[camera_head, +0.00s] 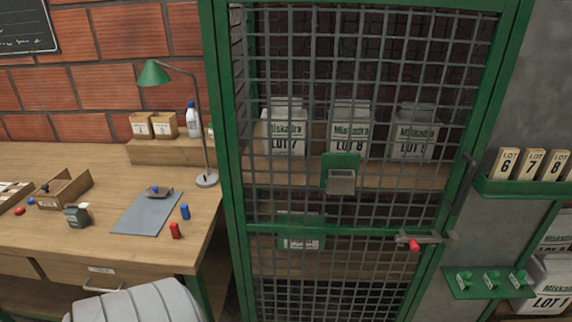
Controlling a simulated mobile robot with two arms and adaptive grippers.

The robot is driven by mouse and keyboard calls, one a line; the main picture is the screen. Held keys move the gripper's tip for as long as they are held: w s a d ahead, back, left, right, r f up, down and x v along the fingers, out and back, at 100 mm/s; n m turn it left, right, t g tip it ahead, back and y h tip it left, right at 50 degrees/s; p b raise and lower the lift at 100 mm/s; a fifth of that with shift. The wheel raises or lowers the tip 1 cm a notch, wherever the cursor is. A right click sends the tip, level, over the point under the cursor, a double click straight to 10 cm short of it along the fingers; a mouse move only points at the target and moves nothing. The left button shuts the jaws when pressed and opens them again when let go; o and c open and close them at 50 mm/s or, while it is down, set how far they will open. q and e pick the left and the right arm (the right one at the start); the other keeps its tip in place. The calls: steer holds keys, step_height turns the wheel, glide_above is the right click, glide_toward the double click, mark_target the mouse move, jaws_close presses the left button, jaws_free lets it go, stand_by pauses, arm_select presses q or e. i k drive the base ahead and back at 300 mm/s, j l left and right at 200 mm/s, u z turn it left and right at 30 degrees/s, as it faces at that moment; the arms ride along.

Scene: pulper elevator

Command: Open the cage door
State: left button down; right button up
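The cage door (232,190) has a green frame filled with grey wire mesh and stands in the middle of the head view. It looks shut against the green post at its right. A metal latch bar with a red end (414,245) sits low on the door's right side. A dark vertical handle (463,185) is above it at the right edge. A small green plate with a metal box (341,178) is fixed to the mesh. Behind the mesh, white Miskadra lot containers (284,128) stand on a wooden shelf. Neither of my grippers is in view.
A wooden workbench (110,250) stands left of the cage, with a green lamp (154,74), a grey mat (145,213) and small items. A green ledge (520,188) with lot blocks and a lower ledge with green pieces (491,281) are at right. A pale ribbed object (140,302) is at bottom left.

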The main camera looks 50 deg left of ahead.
mark_target(338, 172)
steer(key=u, duration=1.3)
steer(key=i+j+u, duration=0.2)
steer(key=k+l, duration=0.05)
